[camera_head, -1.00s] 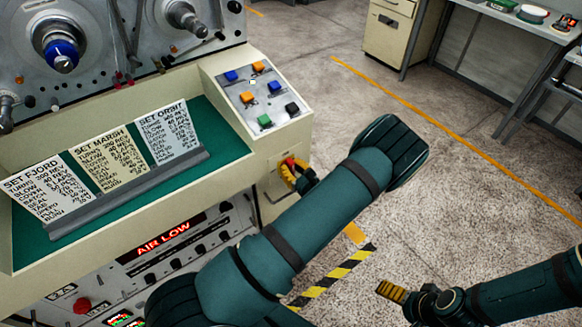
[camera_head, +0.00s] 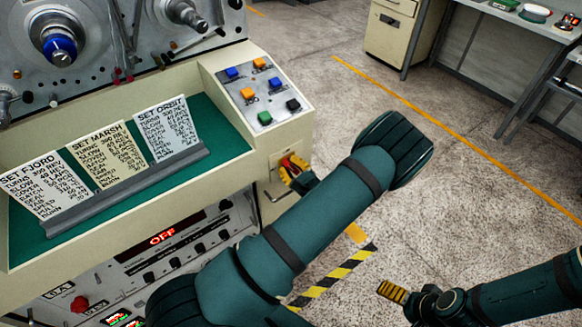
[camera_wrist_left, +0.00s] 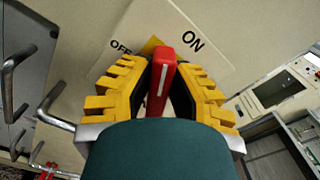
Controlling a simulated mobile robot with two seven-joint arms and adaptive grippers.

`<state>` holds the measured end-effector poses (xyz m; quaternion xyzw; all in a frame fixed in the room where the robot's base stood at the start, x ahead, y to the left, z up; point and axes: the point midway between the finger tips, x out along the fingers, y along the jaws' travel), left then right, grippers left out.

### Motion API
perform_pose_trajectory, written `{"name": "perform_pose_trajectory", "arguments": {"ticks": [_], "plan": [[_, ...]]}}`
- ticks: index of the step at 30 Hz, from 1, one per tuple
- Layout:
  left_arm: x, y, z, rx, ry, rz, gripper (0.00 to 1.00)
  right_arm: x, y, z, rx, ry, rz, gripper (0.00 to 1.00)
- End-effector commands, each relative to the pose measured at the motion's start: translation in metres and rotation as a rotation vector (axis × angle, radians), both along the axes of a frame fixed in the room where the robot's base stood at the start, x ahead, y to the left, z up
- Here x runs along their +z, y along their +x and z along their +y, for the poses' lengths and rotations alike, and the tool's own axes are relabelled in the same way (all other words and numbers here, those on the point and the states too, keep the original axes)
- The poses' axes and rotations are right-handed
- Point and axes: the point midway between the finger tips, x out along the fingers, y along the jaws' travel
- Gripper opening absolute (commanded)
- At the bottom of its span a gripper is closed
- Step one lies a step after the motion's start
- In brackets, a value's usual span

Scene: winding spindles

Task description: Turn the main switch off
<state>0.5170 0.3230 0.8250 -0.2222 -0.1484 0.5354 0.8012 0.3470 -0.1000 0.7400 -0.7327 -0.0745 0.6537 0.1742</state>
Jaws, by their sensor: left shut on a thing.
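The main switch has a red handle (camera_wrist_left: 161,85) with a white line, on a cream plate (camera_wrist_left: 205,60) marked OFF and ON. In the left wrist view the handle stands between the two words. My left gripper (camera_wrist_left: 160,92) is shut on it, its yellow ribbed fingers on either side. In the head view my left gripper (camera_head: 295,175) is at the console's right side, with a bit of the red handle (camera_head: 286,162) showing. The console's display (camera_head: 163,236) reads OFF in red. My right gripper (camera_head: 392,292) is at the lower right, over the floor; its finger gap cannot be made out.
The console (camera_head: 235,185) carries a button panel (camera_head: 258,95) and several cards on a green shelf. A metal bar handle (camera_wrist_left: 54,112) is near the left gripper. A red knob (camera_head: 81,305) is low on the front.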

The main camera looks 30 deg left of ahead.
Motion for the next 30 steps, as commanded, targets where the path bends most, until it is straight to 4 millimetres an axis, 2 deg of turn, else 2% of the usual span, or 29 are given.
{"name": "perform_pose_trajectory", "arguments": {"ticks": [18,30], "plan": [[-0.006,-0.004,0.003,0.001,-0.222,-0.544,0.00,-0.030,0.006,-0.001,-0.003,-0.003,-0.014,1.00],[-0.008,-0.005,0.003,0.000,-0.341,-0.832,0.00,-0.043,0.008,-0.001,-0.005,-0.004,-0.020,1.00]]}}
